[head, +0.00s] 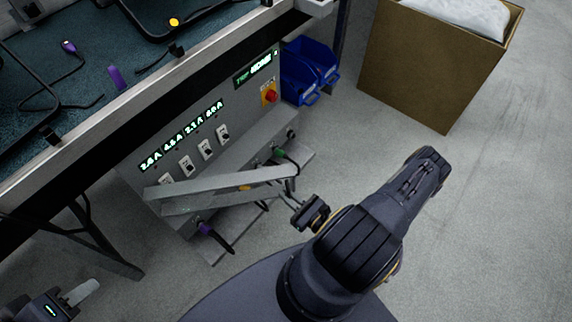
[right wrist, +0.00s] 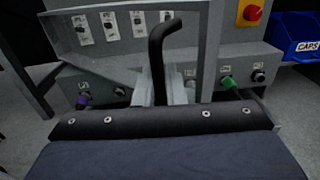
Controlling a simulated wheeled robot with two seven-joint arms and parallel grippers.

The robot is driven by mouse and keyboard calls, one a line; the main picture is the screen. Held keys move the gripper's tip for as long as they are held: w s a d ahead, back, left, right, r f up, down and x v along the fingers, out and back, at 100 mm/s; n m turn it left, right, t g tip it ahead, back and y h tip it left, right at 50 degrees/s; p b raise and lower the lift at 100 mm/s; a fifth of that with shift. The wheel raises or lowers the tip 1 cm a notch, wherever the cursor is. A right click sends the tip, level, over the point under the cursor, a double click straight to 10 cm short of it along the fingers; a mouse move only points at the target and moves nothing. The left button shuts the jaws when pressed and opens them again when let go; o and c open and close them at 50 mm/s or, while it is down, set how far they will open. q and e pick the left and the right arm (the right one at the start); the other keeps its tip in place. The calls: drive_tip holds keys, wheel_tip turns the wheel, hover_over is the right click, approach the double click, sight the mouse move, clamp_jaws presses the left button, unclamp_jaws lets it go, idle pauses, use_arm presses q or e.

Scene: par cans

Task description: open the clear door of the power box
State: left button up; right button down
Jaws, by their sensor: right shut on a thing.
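The power box (head: 150,178) is a grey cabinet under the bench, with lit current readouts and a row of switches. Its clear door (head: 220,187) is a pale, see-through panel that stands out from the front, tilted, below the switches. My right gripper (head: 300,207) is at the right end of the door and shut on its handle. In the right wrist view a black bent bar (right wrist: 157,60), seemingly this handle, rises in front of the box; the fingertips' contact is hidden. My left gripper (head: 72,298) is at the bottom left, far from the box; its jaw gap is unclear.
A red knob (head: 269,94) is on the box's right part. Purple (head: 205,229) and green (head: 279,153) plugs sit in the lower sockets. Blue bins (head: 305,72) hang to the right. A brown carton (head: 428,60) stands behind clear floor. The bench edge (head: 130,90) overhangs the box.

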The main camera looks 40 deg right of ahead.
drive_tip(key=s+a+m+h, duration=0.1)
drive_tip(key=s+a+h, duration=0.1)
drive_tip(key=s+a, duration=1.1)
drive_tip(key=shift+s+a, duration=0.3)
drive_tip(key=shift+a, duration=0.85)
drive_tip(key=c, duration=1.6)
unclamp_jaws()
drive_tip(key=shift+p, duration=0.3)
drive_tip(key=s, duration=0.5)
drive_tip(key=s+p, duration=0.1)
drive_tip(key=s, duration=0.1)
drive_tip(key=shift+s+d, duration=0.35)
drive_tip(key=shift+s, duration=0.05)
